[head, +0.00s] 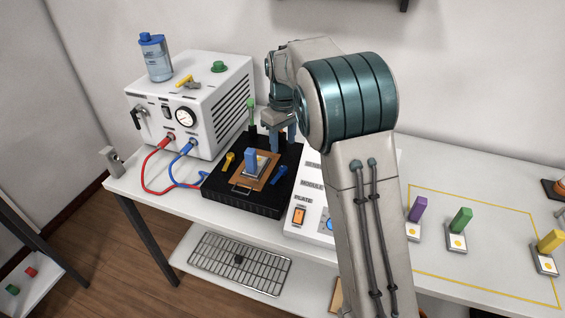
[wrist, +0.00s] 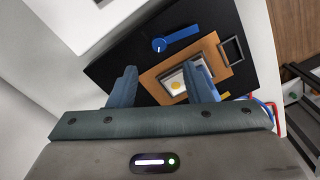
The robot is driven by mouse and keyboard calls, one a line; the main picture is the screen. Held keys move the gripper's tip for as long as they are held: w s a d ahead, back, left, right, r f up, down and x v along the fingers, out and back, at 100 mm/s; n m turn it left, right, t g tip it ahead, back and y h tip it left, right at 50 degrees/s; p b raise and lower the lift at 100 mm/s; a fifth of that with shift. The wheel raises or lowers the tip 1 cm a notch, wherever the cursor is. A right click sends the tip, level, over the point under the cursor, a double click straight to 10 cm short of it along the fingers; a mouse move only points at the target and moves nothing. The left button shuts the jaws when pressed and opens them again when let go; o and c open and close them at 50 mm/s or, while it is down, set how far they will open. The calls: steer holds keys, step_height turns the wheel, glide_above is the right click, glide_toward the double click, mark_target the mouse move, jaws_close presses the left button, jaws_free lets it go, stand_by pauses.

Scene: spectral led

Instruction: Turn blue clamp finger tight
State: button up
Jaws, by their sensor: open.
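The blue clamp (head: 280,174) is a lever on the right part of the black plate (head: 243,205). In the wrist view the blue clamp (wrist: 178,39) lies beyond my fingertips, with a round pivot at its left end. My gripper (head: 280,132) is over the back of the plate, behind the clamp and apart from it. In the wrist view my gripper (wrist: 163,72) is open, with nothing between its blue fingers. A blue-handled module (head: 251,162) stands on the brown board (head: 266,182); my right finger hides part of it in the wrist view.
A yellow clamp (head: 229,160) and an upright green part (head: 252,116) are also on the plate. A white machine (head: 193,105) with red and blue hoses stands left. A control panel (head: 305,222) is to the right. Purple, green and yellow modules stand farther right.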

mark_target(283, 168)
step_height(283, 168, down, 10)
steer(key=shift+r, duration=0.25)
jaws_close()
